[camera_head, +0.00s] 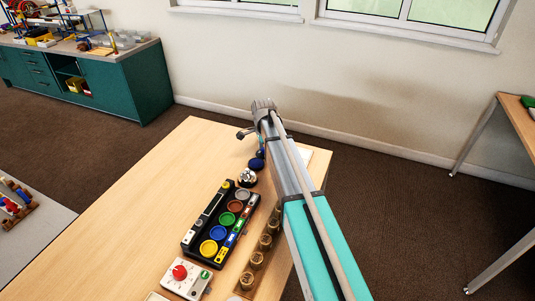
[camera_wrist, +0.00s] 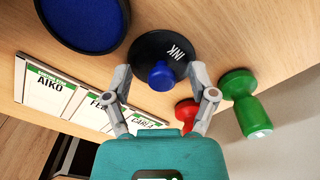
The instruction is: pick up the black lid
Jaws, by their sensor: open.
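The black lid (camera_wrist: 158,47) is a round disc marked INK with a blue knob (camera_wrist: 161,76) in its middle. It lies on the wooden table in the wrist view. My gripper (camera_wrist: 161,84) is open, with one finger on each side of the knob; I cannot tell whether either finger touches the lid. A round black ink pad with a dark blue face (camera_wrist: 85,18) sits to the lid's upper left. In the head view my gripper (camera_head: 246,133) is over the far end of the table, where the lid cannot be made out clearly.
A green stamp (camera_wrist: 243,98) and a red stamp (camera_wrist: 187,110) stand close by the right finger. Name cards (camera_wrist: 55,92) lie at the left.

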